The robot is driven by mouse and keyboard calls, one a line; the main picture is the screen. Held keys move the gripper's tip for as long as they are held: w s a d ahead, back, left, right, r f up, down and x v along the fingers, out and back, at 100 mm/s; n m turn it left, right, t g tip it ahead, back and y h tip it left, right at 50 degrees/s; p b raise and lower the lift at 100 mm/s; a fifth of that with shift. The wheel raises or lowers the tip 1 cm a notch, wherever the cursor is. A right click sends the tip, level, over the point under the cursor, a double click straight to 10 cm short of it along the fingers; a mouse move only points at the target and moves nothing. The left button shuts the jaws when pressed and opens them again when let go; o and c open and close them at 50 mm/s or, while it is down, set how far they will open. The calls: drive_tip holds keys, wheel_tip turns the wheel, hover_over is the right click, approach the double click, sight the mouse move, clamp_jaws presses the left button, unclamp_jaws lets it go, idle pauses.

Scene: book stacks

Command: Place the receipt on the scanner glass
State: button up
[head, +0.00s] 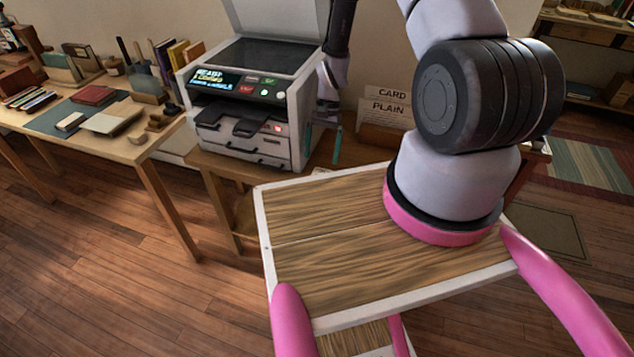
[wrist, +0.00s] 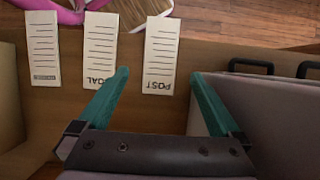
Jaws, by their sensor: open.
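The scanner (head: 250,120) stands on a wooden table with its lid raised, and its dark glass (head: 265,54) is bare. In the wrist view, three pale slips with printed lines lie side by side: a left slip (wrist: 43,48), a middle slip (wrist: 100,45) and a right slip (wrist: 160,58) marked POST upside down. I cannot tell which is the receipt. My gripper (wrist: 161,82) is open and empty. Its teal fingers stand either side of the right slip's lower end, the left one overlapping the middle slip's end. In the head view a teal finger (head: 337,147) shows right of the scanner.
The scanner's grey side with black handles (wrist: 250,66) is close on the right of my fingers. A holder with CARD and PLAIN signs (head: 388,112) stands right of the scanner. A desk (head: 150,148) with books stands at left. Wooden floor is open in front.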

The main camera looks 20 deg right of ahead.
drive_tip(key=x, duration=0.7)
drive_tip(key=shift+a+f, duration=0.1)
drive_tip(key=shift+f, duration=0.25)
drive_tip(key=c, duration=1.4)
drive_tip(key=shift+r, duration=0.15)
